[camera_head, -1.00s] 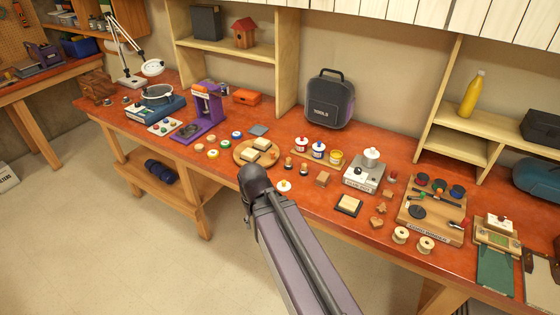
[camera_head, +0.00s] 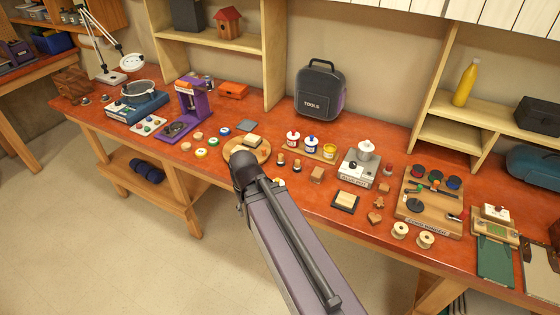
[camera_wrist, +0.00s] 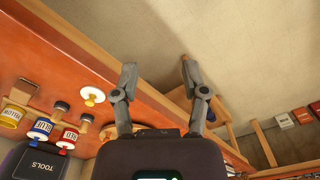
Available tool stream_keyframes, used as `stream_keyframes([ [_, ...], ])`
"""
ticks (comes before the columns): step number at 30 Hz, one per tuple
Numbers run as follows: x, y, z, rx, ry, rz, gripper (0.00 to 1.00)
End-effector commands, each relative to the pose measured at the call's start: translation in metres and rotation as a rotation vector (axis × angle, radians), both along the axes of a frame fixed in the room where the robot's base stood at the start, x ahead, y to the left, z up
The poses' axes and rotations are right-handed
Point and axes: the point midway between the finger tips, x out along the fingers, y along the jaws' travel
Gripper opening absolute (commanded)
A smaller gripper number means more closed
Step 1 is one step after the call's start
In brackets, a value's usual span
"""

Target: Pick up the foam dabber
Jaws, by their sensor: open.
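A small white round piece with a yellow centre (camera_wrist: 92,96) lies near the table's front edge in the wrist view. It looks most like the foam dabber, though I cannot be sure. In the head view only a sliver of it (camera_head: 279,182) shows beside my arm. My gripper (camera_wrist: 158,67) is open and empty, with its two fingers spread over the table edge and floor. The white piece is left of the left finger, apart from it. In the head view my arm hides the fingers.
Two dark-topped wooden-handled pieces (camera_head: 297,164) stand behind it, near a rack of bottles (camera_head: 312,143). A round wooden board (camera_head: 262,155) is beside my wrist. A wooden block (camera_head: 317,175) and a dark-framed pad (camera_head: 345,202) lie to the right. Floor in front is clear.

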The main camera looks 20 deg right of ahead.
Motion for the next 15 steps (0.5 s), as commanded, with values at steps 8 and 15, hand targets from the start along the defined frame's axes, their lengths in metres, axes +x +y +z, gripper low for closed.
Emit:
stream_keyframes([
  [8,0.014,-0.008,0.003,0.004,-0.019,-0.006,0.74],
  [15,0.071,-0.043,0.013,0.015,-0.105,-0.040,0.74],
])
